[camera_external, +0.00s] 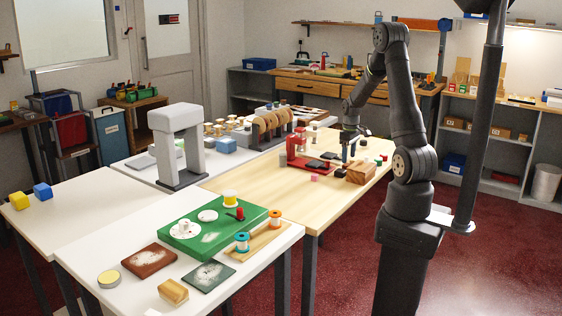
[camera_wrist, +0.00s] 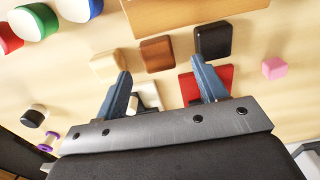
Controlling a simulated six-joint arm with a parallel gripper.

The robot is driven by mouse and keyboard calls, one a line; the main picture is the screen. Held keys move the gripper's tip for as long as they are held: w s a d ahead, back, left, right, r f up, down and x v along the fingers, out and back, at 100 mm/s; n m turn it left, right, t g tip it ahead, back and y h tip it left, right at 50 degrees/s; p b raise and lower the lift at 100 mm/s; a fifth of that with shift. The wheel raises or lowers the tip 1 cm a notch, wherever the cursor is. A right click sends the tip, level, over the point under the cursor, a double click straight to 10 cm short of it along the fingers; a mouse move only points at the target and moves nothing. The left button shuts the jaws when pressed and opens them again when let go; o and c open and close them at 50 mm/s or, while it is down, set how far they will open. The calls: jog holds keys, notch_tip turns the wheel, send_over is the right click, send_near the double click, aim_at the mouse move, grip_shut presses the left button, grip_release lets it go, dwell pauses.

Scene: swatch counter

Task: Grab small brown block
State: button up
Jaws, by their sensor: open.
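The small brown block (camera_wrist: 156,54) lies on the pale wood tabletop in the wrist view, between a tan block (camera_wrist: 107,65) and a dark block (camera_wrist: 212,40). My gripper (camera_wrist: 161,66) is open, with its two blue fingers apart. The brown block shows in the gap just beyond the fingertips, and nothing is held. In the external view my gripper (camera_external: 346,153) points down over the wooden table. I cannot clearly single out the small brown block there.
A red piece (camera_wrist: 207,82) lies by the right finger. A pink block (camera_wrist: 274,67) is further right. A larger wooden block (camera_wrist: 185,12) stands at the top edge. In the external view a red stand (camera_external: 297,152) is left of my gripper. The table's front left is clear.

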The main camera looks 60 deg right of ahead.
aim_at(348, 165)
notch_tip(348, 165, down, 4)
jog(key=shift+d+f, duration=0.15)
jog(key=shift+f, duration=0.05)
jog(key=c, duration=1.1)
jog(key=shift+o, duration=0.2)
